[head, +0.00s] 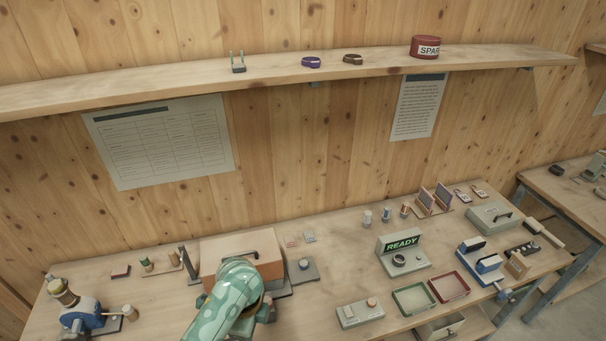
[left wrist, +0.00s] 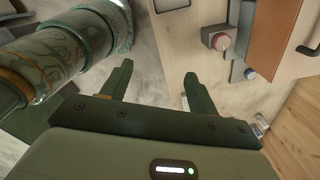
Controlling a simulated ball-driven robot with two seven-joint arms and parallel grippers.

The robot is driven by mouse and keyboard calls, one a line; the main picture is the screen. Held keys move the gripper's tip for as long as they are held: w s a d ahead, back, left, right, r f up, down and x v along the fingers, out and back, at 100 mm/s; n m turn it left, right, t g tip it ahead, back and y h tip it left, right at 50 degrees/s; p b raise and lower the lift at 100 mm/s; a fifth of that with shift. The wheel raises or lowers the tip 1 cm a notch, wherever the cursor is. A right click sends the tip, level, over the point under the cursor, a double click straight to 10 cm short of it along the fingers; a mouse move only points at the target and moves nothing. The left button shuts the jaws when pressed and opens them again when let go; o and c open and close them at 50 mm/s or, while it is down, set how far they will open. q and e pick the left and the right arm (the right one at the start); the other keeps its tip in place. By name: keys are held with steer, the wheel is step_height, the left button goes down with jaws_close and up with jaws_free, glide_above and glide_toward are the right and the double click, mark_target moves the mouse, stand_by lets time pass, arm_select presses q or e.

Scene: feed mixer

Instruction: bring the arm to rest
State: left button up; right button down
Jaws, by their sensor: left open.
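My patterned green arm (head: 228,305) reaches up from the bottom edge in the head view, in front of the brown box on the bench. Its jaws are mostly hidden behind the arm there. In the left wrist view my left gripper (left wrist: 157,74) is open, with two dark green fingers apart and nothing between them. The fingers appear over the bench edge, beside a small grey block with a reddish knob (left wrist: 215,41). My right gripper is not in view.
The brown box (head: 262,243) stands close to my arm. A blue device (head: 82,312) is at the left. A READY display unit (head: 403,243), a green tray (head: 414,299) and a red tray (head: 449,287) stand to the right. A shelf (head: 170,80) runs above the bench.

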arm_select(q)
steer(key=s+a+r+n+t+y, duration=0.25)
steer(key=s+a+r+n, duration=0.35)
steer(key=a, duration=0.3)
steer(key=s+a+r+n+t+y, duration=0.2)
steer(key=s+a+r+n+t, duration=0.2)
steer(key=s+a+r+n, duration=0.4)
steer(key=s+d+f+g+h+b, duration=0.15)
steer(key=f+b, duration=0.75)
steer(key=f, duration=1.3)
steer(key=s+d+f+g+h+b, duration=0.15)
steer(key=f+b, duration=0.65)
steer(key=f, duration=1.5)
steer(key=s+f+n+g+b, duration=0.1)
steer(key=s+f+b, duration=0.6)
steer(key=s+f, duration=0.3)
steer(key=s+f+n+g+h+b, duration=0.1)
steer(key=s+f+b, duration=0.6)
steer(key=f, duration=1.2)
steer(key=s+g, duration=0.1)
steer(key=s, duration=0.1)
steer(key=shift+s+d+f, duration=0.15)
steer(key=shift+s+d, duration=0.1)
steer(key=shift+s, duration=0.15)
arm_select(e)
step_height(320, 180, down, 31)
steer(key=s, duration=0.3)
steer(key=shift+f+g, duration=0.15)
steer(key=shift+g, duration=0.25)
